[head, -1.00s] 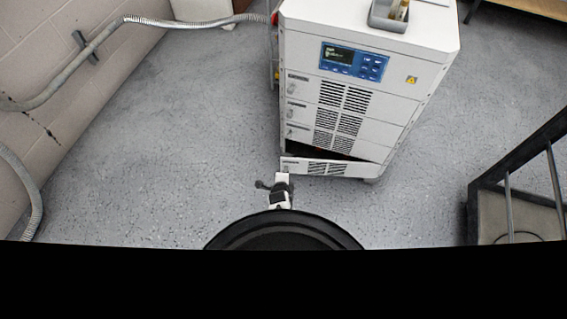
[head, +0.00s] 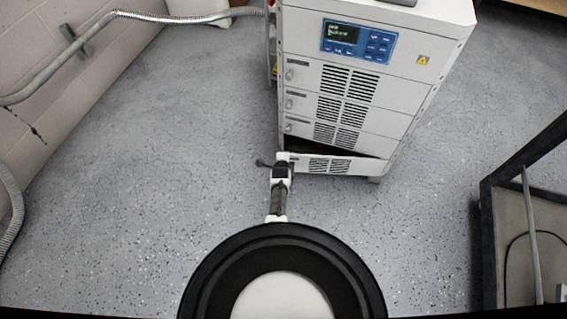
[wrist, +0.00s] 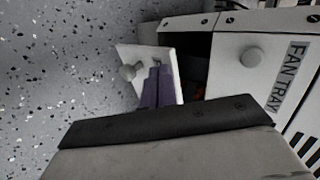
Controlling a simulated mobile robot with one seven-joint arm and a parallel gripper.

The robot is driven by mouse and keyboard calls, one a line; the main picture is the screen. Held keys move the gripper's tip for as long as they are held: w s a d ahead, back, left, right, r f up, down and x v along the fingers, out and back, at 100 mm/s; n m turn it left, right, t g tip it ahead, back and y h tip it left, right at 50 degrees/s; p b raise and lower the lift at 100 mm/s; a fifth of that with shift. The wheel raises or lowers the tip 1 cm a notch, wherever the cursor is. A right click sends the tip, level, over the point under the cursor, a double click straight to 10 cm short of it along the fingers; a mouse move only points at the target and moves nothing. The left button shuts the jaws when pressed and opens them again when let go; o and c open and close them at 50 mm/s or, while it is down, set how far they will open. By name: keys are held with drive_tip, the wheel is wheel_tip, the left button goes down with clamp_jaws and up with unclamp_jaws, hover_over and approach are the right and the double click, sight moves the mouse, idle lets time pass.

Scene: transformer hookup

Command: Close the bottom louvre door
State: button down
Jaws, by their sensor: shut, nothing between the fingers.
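The bottom louvre door (head: 340,166) is a low white panel with dark slats at the foot of the white cabinet (head: 400,90). It stands partly open, with a dark gap (head: 345,150) above and behind it. My gripper (head: 283,158) is at the door's left end, fingers shut. The dark opening shows to the right of the fingers.
Above are more louvred panels with small knobs; one is labelled FAN TRAY (wrist: 292,75). A blue control panel (head: 357,41) is higher up. A dark metal frame (head: 489,240) stands at right. A grey conduit (head: 60,75) runs along the left wall. The floor between is clear.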

drive_tip(key=shift+w, duration=0.2)
drive_tip(key=w+b, duration=0.5)
drive_tip(key=shift+w+d, duration=0.2)
drive_tip(key=shift+w, duration=0.15)
idle(0.4)
